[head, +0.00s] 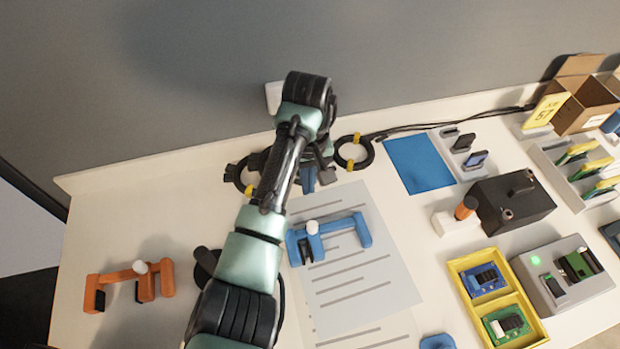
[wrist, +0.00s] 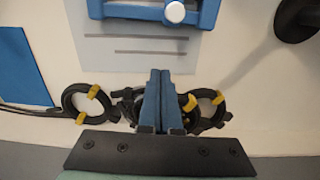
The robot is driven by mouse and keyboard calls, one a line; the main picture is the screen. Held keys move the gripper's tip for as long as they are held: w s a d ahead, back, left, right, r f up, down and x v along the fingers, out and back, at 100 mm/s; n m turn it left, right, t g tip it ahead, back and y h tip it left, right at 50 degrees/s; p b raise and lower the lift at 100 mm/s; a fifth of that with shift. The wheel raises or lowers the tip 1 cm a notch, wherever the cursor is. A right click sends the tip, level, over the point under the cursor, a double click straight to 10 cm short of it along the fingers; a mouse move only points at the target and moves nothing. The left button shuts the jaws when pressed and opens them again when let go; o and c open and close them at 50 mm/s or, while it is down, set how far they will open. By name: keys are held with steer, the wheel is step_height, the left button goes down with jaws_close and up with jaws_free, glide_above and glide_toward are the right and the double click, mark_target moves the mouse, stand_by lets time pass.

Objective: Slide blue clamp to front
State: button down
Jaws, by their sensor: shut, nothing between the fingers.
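The blue clamp (head: 340,229) lies on a printed white sheet (head: 345,285) in the middle of the table, in the head view. It has a white knob. In the wrist view the clamp (wrist: 135,10) is cut off by the top edge. My gripper (head: 309,184) is on the wall side of the clamp, apart from it. In the wrist view the blue fingers of my gripper (wrist: 159,75) are together with nothing between them, and point toward the clamp. My arm partly covers the area left of the clamp in the head view.
Black cable coils with yellow ties (head: 353,152) lie behind, near the wall. An orange clamp (head: 131,283) lies at the left. A blue mat (head: 418,163), a black box (head: 512,203) and a yellow tray (head: 533,323) stand to the right. Paper in front of the clamp is mostly bare.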

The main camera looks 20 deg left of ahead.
mark_target(308, 206)
step_height(308, 206, down, 6)
steer(key=shift+f+b, duration=0.1)
steer(key=shift+b, duration=0.35)
steer(key=shift+s+d+r+p, duration=0.2)
steer(key=shift+s+d+p, duration=0.2)
steer(key=shift+s, duration=0.25)
steer(key=shift+s+d+r+p, duration=0.15)
steer(key=shift+s+d+p, duration=0.2)
steer(key=shift+s, duration=0.25)
steer(key=shift+s+d, duration=0.35)
steer(key=shift+s, duration=0.05)
steer(key=shift+s+d+p, duration=0.15)
steer(key=shift+p, duration=0.2)
steer(key=s+d+p, duration=0.3)
steer(key=s+p, duration=0.1)
steer(key=p, duration=0.1)
steer(key=s+d+p, duration=0.3)
steer(key=s+p, duration=0.1)
steer(key=p, duration=0.1)
steer(key=s+d+p, duration=0.2)
steer(key=s+p, duration=0.3)
steer(key=shift+d+r, duration=0.15)
steer(key=shift+d, duration=0.25)
steer(key=shift+s+f, duration=0.15)
steer(key=shift+f, duration=0.05)
